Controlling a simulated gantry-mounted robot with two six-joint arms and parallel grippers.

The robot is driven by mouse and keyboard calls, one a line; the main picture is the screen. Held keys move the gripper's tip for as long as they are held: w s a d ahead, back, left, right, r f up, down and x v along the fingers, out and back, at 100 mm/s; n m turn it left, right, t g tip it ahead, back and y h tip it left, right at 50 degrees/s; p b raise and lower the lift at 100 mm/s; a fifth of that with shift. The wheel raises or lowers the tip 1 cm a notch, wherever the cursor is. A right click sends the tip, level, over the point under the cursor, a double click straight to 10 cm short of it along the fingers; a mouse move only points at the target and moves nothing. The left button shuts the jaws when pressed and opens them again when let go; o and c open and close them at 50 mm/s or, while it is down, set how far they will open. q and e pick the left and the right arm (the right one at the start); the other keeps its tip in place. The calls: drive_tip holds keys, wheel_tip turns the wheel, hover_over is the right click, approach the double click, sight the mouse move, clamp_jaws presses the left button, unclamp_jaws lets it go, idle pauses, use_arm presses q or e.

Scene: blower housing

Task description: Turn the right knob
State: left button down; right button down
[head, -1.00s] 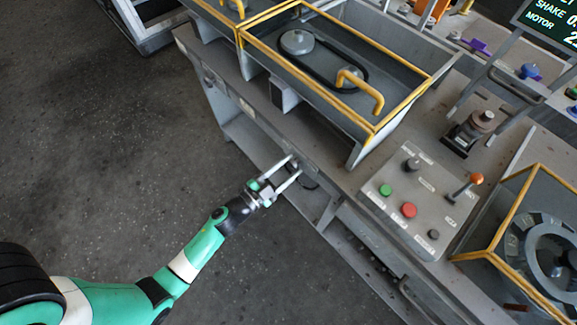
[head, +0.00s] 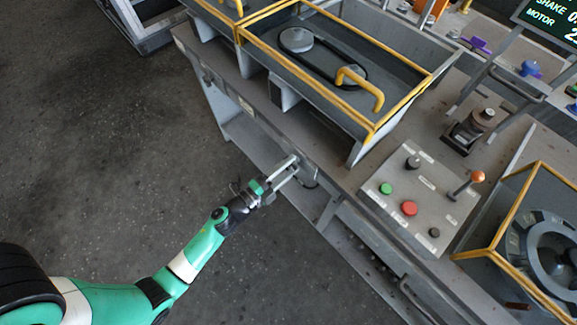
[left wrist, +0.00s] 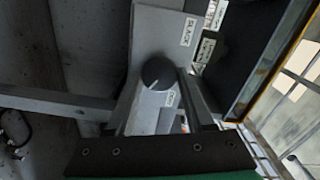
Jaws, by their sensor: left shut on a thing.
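A round black knob (left wrist: 158,72) with a short pale pointer line sits on a grey panel (left wrist: 158,32) in the left wrist view. A label (left wrist: 188,32) reading "SLACK" is beside it. My left gripper (left wrist: 161,88) has one finger on each side of the knob and is shut on it. In the head view, my left gripper (head: 295,162) reaches the front edge of the grey bench (head: 335,185); the knob cannot be made out there. Whether this is the right one of several knobs cannot be told. My right gripper is not in view.
A yellow-edged tray (head: 400,108) with a belt and pulleys stands on the bench above my gripper. A button panel (head: 420,205) with green and red buttons and an orange-tipped lever is to the right. Open floor (head: 120,170) lies to the left.

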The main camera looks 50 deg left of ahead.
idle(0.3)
use_arm(q)
drive_tip(key=shift+c, duration=1.4)
unclamp_jaws()
drive_tip(key=s+p, duration=0.2)
drive_tip(key=s, duration=0.9)
drive_tip(key=shift+s+d, duration=0.15)
drive_tip(key=shift+s, duration=0.2)
